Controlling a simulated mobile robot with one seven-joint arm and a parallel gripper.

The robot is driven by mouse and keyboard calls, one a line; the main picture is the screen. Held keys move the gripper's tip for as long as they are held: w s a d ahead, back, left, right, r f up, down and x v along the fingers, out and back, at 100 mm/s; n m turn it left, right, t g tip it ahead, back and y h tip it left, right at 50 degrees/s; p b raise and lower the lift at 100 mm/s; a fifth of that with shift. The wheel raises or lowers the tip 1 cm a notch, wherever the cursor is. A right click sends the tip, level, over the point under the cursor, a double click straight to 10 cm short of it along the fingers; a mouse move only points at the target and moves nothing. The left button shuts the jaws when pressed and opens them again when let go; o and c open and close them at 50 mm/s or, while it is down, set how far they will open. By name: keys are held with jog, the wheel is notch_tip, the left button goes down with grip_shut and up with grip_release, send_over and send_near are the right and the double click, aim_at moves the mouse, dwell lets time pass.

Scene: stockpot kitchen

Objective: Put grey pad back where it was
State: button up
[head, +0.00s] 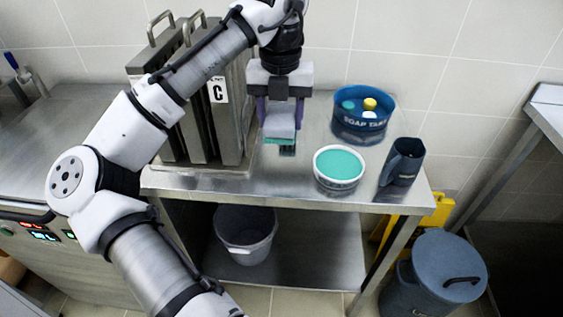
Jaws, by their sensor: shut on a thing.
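My gripper (281,119) points down above the steel counter, in the middle of the head view. It is shut on a light grey pad (281,124) with a teal edge along its bottom. A dark piece shows just under the pad; I cannot tell what it is or whether the pad touches the counter. The blue tub marked SOAP TANK (362,121) stands to the right at the back, with teal, yellow and white pieces in it. A white tub (338,184) with teal contents stands to the right of my gripper, nearer the front edge.
A dark jug (402,163) stands at the counter's right end. Tall metal plates marked C (222,120) stand close to the left of my gripper. A grey bucket (245,236) sits on the lower shelf. A blue lidded bin (436,275) and something yellow (440,210) are at right.

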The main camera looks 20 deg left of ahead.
aim_at(281, 173)
notch_tip(281, 173, down, 12)
jog(key=shift+f+p, duration=0.15)
jog(key=shift+p, duration=0.15)
jog(key=o, duration=0.9)
jog(key=shift+f, duration=0.1)
jog(key=shift+o, duration=0.2)
